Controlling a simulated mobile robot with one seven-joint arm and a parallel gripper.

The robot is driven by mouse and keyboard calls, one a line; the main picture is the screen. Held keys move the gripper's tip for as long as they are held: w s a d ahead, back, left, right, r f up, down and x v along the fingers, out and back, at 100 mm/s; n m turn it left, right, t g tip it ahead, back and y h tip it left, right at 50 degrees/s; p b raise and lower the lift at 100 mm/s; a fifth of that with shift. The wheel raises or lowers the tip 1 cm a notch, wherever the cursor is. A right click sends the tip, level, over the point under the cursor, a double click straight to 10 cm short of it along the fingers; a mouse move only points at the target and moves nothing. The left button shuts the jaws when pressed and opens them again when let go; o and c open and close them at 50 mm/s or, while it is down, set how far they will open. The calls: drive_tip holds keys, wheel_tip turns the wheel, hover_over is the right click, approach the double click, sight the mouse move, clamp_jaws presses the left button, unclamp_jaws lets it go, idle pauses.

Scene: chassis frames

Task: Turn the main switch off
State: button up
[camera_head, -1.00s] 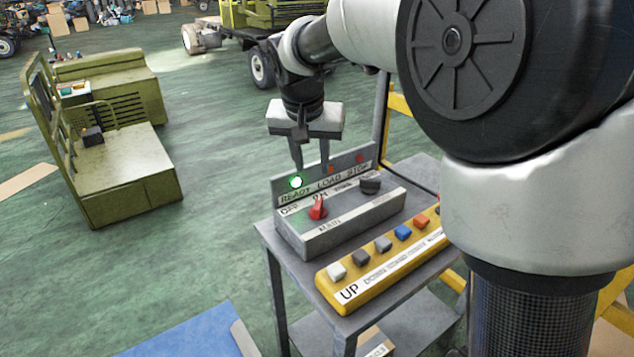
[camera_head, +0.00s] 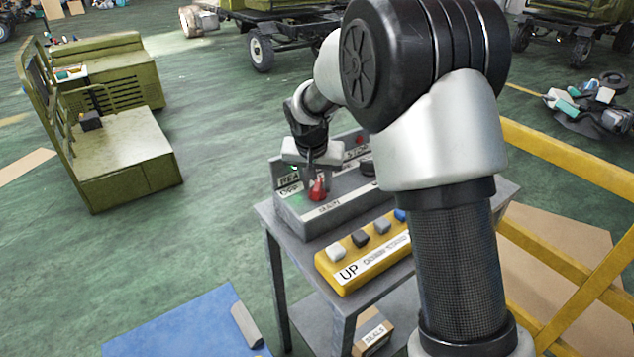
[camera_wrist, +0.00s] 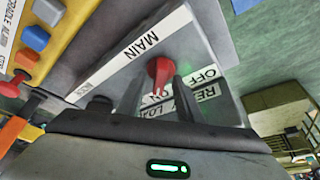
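The red main switch (camera_head: 317,189) is a small knob on the grey control box (camera_head: 340,208), which stands on a grey cart. My gripper (camera_head: 322,183) is open, pointing down over the knob. In the wrist view its two dark fingertips (camera_wrist: 157,92) lie on either side of the knob, with gaps visible. I cannot tell whether either touches it. The ON label is mostly hidden.
A yellow button box (camera_head: 348,268) with several coloured buttons stands in front of the grey box. A black knob (camera_head: 367,168) is to the right. My arm covers the cart's right part.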

drive_tip(key=shift+c, duration=0.5)
clamp_jaws()
drive_tip(key=shift+n, duration=0.3)
drive_tip(key=n, duration=0.1)
drive_tip(key=n+y+p, duration=0.1)
drive_tip(key=shift+d+r+n, duration=0.1)
drive_tip(key=shift+d+n, duration=0.1)
drive_tip(key=shift+n, duration=0.1)
drive_tip(key=n+y+p, duration=0.1)
drive_tip(key=n, duration=0.1)
drive_tip(key=n+y+p, duration=0.1)
drive_tip(key=n, duration=0.2)
drive_tip(key=shift+w+d+g, duration=0.1)
drive_tip(key=shift+d+g, duration=0.05)
drive_tip(key=shift+g, duration=0.25)
drive_tip(key=n+p, duration=0.1)
drive_tip(key=n, duration=0.1)
drive_tip(key=n+g+y+p, duration=0.1)
drive_tip(key=n, duration=0.2)
drive_tip(key=shift+w+y, duration=0.1)
drive_tip(key=shift+y, duration=0.2)
drive_tip(key=shift+w+d+n+g+y+p, duration=0.15)
drive_tip(key=shift+n+g+p, duration=0.25)
drive_tip(key=shift+n, duration=0.75)
drive_tip(key=shift+a+n+g+y+p, duration=0.15)
drive_tip(key=shift+n+g, duration=0.35)
drive_tip(key=shift+n, duration=0.65)
drive_tip(key=shift+d, duration=0.1)
